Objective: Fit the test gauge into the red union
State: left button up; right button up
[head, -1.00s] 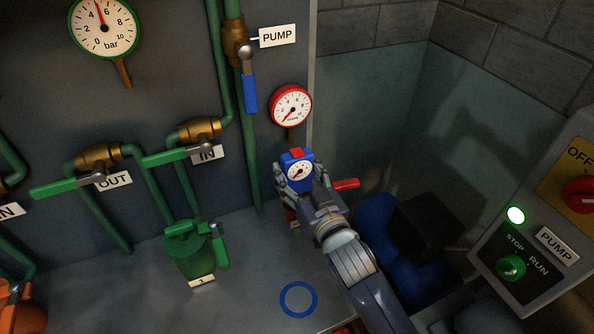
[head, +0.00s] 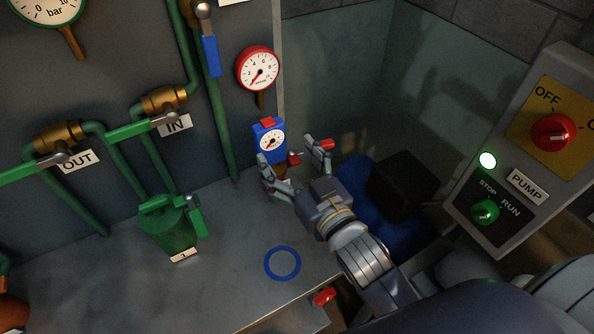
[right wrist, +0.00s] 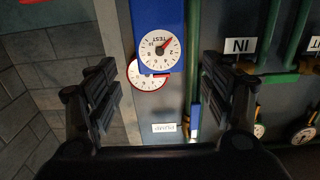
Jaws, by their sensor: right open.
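The test gauge (head: 268,140) is a blue block with a white dial and a red top. It stands upright in front of the panel, and the dial faces my right wrist view (right wrist: 172,20) too. In the wrist view the fingers (right wrist: 158,85) stand clear on both sides. My left gripper is not in view.
A red-rimmed gauge (head: 258,69) hangs on the panel behind. A red handle (head: 326,144) lies close to the right finger. A green filter (head: 168,230) and a blue ring (head: 282,263) are on the bench. The pump box (head: 520,165) stands at right.

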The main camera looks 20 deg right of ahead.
jog(key=s, duration=0.3)
jog(key=shift+s+d, duration=0.15)
jog(key=shift+d, duration=0.2)
dwell(0.3)
